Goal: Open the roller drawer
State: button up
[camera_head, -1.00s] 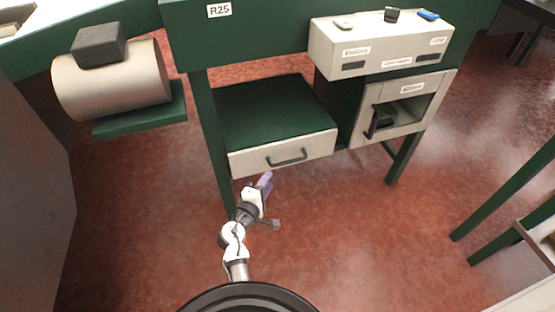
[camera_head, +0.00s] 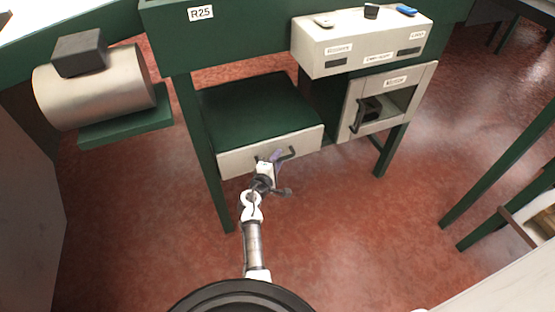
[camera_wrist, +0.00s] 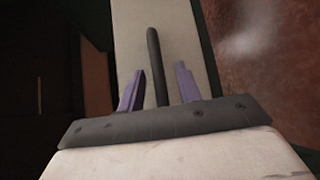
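The drawer (camera_head: 240,157) has a pale front on a green-topped unit below the bench, and its front sits flush with the unit. Its dark bar handle (camera_head: 291,153) is partly covered by my gripper (camera_head: 272,157) in the head view. In the wrist view, the handle (camera_wrist: 153,60) stands upright in the picture against the pale drawer front (camera_wrist: 180,45). My gripper's two purple fingers (camera_wrist: 159,88) are apart, one on each side of the handle, with gaps visible. The gripper is open and holds nothing.
A pale cabinet (camera_head: 393,100) with a dark handle is right of the drawer, under a pale control box (camera_head: 360,45). A metal cylinder (camera_head: 95,92) is at left. Green bench legs (camera_head: 205,150) flank the drawer. Red floor in front is clear.

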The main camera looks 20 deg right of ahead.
jog(key=shift+w+d, duration=0.15)
jog(key=shift+w, duration=0.05)
grip_shut()
jog(key=shift+s, duration=0.1)
